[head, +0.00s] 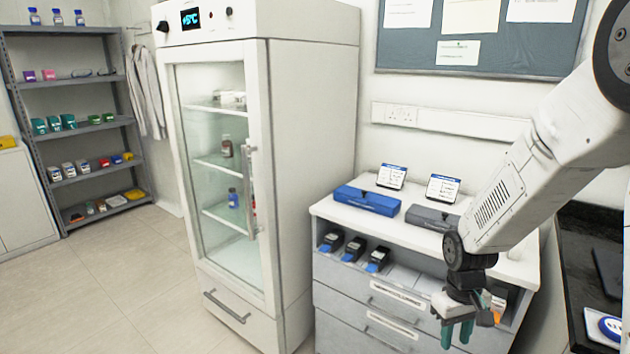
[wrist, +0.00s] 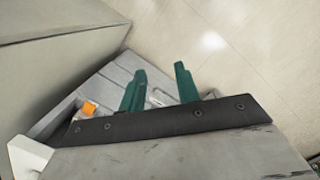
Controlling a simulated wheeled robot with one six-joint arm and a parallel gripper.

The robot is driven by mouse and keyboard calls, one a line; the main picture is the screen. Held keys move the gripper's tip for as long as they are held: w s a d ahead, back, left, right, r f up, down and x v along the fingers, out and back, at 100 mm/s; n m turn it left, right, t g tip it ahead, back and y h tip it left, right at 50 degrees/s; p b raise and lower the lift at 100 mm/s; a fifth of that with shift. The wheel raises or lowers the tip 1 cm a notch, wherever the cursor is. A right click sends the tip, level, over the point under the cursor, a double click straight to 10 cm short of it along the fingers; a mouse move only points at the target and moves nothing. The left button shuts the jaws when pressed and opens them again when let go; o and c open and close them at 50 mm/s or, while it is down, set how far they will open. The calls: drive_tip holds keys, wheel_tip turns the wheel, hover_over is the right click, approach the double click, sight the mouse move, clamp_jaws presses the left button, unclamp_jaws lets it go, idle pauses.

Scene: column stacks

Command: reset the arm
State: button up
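My gripper (head: 457,338) hangs at the front right of the grey drawer cabinet (head: 340,300), fingers pointing down. Its two green fingers stand apart in the wrist view (wrist: 160,70), with nothing seen held between them. The arm comes in from the right edge of the head view and slopes down to the left. It hides part of the cabinet's right side.
A white glass-door fridge (head: 310,130) stands left of the cabinet. A blue case (head: 367,201) and a grey case (head: 430,218) lie on the cabinet top. Black-and-blue devices (head: 354,250) sit in the open shelf. A dark counter (head: 575,270) is at right. The floor at left is clear.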

drive_tip(key=s+a+r+m+t, duration=0.2)
drive_tip(key=s+a+r, duration=0.1)
drive_tip(key=s+r, duration=1.8)
wheel_tip(320, 180, up, 2)
drive_tip(key=shift+s+r+m+t, duration=0.15)
drive_tip(key=shift+r+m+t, duration=0.05)
drive_tip(key=shift+m+t, duration=0.1)
drive_tip(key=shift+a, duration=0.1)
